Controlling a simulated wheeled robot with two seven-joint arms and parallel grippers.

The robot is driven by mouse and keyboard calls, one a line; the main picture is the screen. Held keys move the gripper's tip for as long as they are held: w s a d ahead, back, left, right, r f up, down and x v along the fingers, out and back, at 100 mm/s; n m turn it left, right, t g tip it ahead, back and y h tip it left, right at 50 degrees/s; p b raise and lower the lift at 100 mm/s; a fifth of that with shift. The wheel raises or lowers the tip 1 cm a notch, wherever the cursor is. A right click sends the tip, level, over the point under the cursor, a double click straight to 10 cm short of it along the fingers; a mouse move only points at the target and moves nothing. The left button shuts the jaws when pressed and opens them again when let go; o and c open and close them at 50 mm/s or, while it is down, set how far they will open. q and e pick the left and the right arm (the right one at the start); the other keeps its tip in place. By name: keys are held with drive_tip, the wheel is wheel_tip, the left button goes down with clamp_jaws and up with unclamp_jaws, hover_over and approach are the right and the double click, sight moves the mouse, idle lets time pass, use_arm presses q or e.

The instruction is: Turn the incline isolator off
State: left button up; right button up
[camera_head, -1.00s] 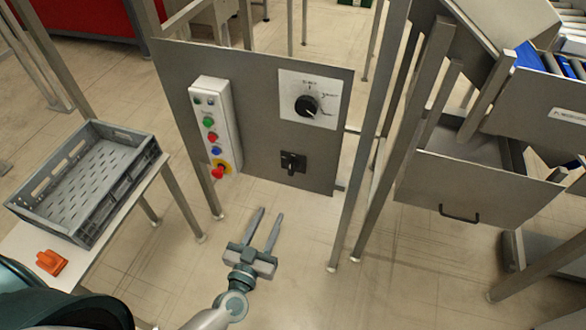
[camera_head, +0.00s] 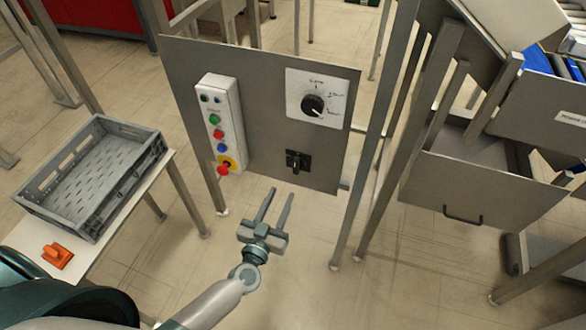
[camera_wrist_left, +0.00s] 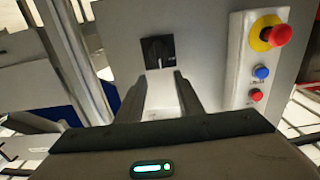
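The grey panel (camera_head: 265,140) carries a small black rotary switch (camera_head: 297,161) low on its right, which looks like the isolator. In the left wrist view the same black switch (camera_wrist_left: 158,52) shows above and between my fingers, its knob about upright. A larger black dial (camera_head: 313,105) on a white plate sits above it. My left gripper (camera_head: 276,206) is open and empty, its two fingers pointing up toward the panel, below the switch and apart from it. In the left wrist view my left gripper (camera_wrist_left: 167,95) also shows parted fingers. My right gripper is not in view.
A white button box (camera_head: 221,125) with a red emergency knob (camera_head: 224,168) is left of the switch. A grey crate (camera_head: 95,172) and an orange object (camera_head: 57,256) rest on a side table. Frame posts and a drawer (camera_head: 480,190) stand right.

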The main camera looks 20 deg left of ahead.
sight(295, 165)
use_arm(q)
drive_tip(key=w, duration=1)
drive_tip(key=shift+d, duration=0.15)
drive_tip(key=shift+w, duration=0.7)
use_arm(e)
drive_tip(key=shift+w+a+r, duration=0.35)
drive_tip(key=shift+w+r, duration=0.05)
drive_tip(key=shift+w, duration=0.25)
use_arm(q)
clamp_jaws()
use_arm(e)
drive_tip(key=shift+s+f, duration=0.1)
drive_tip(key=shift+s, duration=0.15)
